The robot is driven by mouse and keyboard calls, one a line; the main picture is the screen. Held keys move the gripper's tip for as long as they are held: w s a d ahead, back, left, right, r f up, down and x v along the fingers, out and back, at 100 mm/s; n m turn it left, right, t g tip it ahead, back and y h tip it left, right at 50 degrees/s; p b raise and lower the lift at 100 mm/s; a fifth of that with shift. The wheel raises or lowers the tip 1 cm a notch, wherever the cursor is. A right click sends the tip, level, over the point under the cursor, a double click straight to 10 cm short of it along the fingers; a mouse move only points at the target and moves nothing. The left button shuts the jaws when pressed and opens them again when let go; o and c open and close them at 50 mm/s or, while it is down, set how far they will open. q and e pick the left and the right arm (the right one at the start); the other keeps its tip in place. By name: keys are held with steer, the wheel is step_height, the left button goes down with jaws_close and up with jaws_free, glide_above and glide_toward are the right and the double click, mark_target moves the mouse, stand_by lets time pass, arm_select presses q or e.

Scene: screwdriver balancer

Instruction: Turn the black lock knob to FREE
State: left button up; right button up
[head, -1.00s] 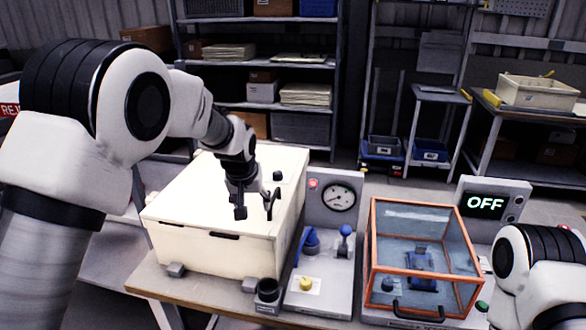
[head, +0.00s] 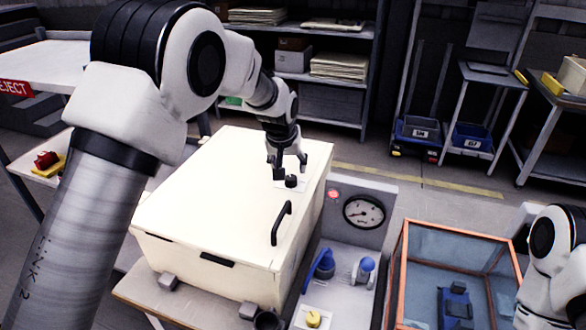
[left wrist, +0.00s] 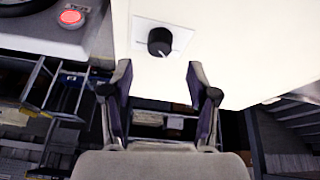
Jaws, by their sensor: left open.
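The black lock knob (head: 291,182) sits on a white plate on top of the cream box (head: 190,215), near its far right part. In the left wrist view the round knob (left wrist: 160,41) shows a short light mark on its lower right; any lettering on the plate is too small to read. My left gripper (head: 288,167) is open and empty, with its fingers pointing down at the far side of the knob. In the left wrist view its spread fingers (left wrist: 159,75) are just short of the knob. My right gripper is out of view.
To the right are a panel with a gauge (head: 364,212), a red button (head: 333,194), blue-handled parts (head: 323,264) and an orange-framed clear case (head: 400,262). Shelves stand behind.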

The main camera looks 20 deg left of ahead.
mark_target(291, 176)
arm_select(q)
steer(key=x, duration=0.2)
steer(key=shift+s+f+p, duration=0.15)
steer(key=shift+f+p, duration=0.25)
steer(key=w+f, duration=0.2)
steer(key=shift+f, duration=0.35)
steer(key=shift+s+r, duration=0.25)
steer(key=shift+s, duration=0.05)
steer(key=shift+c, duration=1)
steer(key=shift+s, duration=0.1)
jaws_close()
